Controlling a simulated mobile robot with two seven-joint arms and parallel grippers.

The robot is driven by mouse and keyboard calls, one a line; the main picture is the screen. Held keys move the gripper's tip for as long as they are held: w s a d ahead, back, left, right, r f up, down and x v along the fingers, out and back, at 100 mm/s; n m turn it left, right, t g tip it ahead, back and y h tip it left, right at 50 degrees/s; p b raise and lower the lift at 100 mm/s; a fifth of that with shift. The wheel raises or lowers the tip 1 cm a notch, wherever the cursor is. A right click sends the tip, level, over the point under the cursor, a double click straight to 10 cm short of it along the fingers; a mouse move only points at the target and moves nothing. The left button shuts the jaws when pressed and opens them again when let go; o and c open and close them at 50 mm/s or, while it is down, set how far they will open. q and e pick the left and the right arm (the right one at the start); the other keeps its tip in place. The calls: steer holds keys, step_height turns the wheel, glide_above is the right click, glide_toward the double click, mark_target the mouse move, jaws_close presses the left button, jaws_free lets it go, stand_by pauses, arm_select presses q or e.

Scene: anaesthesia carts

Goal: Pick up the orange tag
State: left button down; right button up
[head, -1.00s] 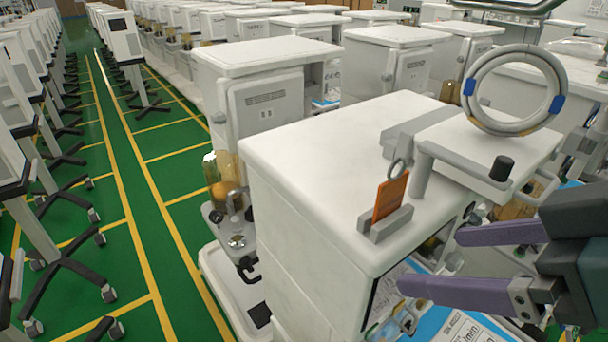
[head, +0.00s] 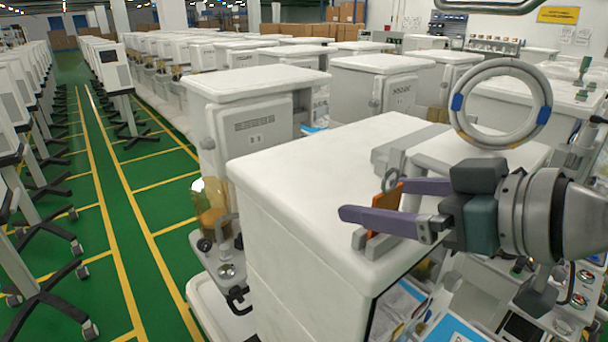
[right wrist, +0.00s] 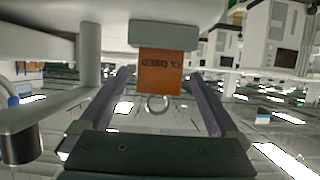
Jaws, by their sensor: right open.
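The orange tag (head: 390,192) stands upright in a small grey holder (head: 372,246) on the white cart top, with a grey ring at its upper end. In the right wrist view, which is upside down, the tag (right wrist: 160,72) shows dark lettering that reads like "CLOSED". My right gripper (head: 368,199) is open, its two purple fingers reaching in from the right at the tag. In the right wrist view the fingers (right wrist: 162,82) lie on either side of the tag, with gaps showing. The near finger hides part of the tag in the head view. My left gripper is out of view.
The white cart top (head: 300,165) is clear on its left. A large grey hose ring (head: 502,104) with blue bands stands behind my right gripper. More white carts (head: 255,100) stand in rows behind. A green floor aisle (head: 125,210) runs along the left.

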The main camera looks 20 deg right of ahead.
mark_target(385, 199)
steer(key=shift+p+x, duration=0.45)
steer(key=shift+x, duration=1.3)
steer(key=shift+d, duration=0.1)
steer(key=shift+c, duration=0.2)
steer(key=c, duration=1.4)
